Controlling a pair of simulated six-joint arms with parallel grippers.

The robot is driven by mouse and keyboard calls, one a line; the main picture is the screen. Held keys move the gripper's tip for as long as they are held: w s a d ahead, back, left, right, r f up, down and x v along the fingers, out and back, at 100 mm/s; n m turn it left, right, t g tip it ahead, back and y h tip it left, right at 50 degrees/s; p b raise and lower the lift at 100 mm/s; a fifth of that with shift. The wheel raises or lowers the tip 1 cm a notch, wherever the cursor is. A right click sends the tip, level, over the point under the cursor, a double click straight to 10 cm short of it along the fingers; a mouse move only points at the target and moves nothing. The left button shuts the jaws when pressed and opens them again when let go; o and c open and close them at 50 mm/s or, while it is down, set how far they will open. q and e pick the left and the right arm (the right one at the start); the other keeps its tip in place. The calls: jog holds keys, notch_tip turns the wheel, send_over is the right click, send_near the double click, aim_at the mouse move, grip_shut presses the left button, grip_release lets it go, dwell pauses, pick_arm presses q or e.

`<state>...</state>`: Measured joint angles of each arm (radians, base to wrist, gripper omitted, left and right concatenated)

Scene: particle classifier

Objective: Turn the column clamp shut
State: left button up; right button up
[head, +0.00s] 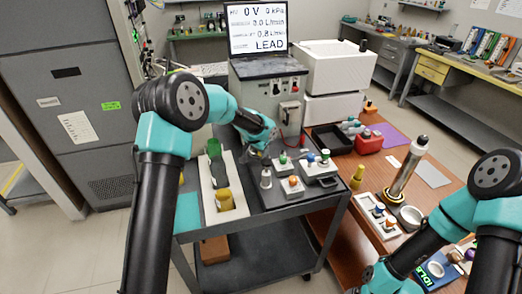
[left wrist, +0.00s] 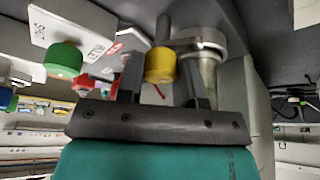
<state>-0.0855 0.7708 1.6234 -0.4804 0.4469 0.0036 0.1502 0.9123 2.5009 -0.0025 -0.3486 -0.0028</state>
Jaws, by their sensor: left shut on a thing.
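My left gripper (head: 258,152) reaches down to the front of the grey instrument box on the cart. In the left wrist view its two dark fingers (left wrist: 160,82) are on either side of a yellow knob (left wrist: 160,65), shut on it. Behind the knob a metal column (left wrist: 207,70) passes through a pale ring-shaped clamp (left wrist: 203,40). In the head view the knob and clamp are hidden by my gripper. My right arm is at the lower right; its gripper (head: 372,278) is at the bottom edge, its jaws unclear.
Small blocks with coloured knobs (head: 292,186) and a metal cylinder (head: 265,178) stand close to my left gripper. A tilted metal tube (head: 407,172) stands on the wooden table. The screen (head: 257,32) reads LEAD.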

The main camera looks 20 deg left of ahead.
pick_arm(q)
jog(key=shift+m, duration=0.4)
jog(key=shift+m+h, duration=0.4)
jog(key=shift+m, duration=0.1)
jog(key=o, duration=0.9)
jog(key=shift+r, duration=0.1)
jog(key=v, duration=1.7)
jog(key=shift+w+r, duration=0.1)
jog(key=shift+r, duration=0.1)
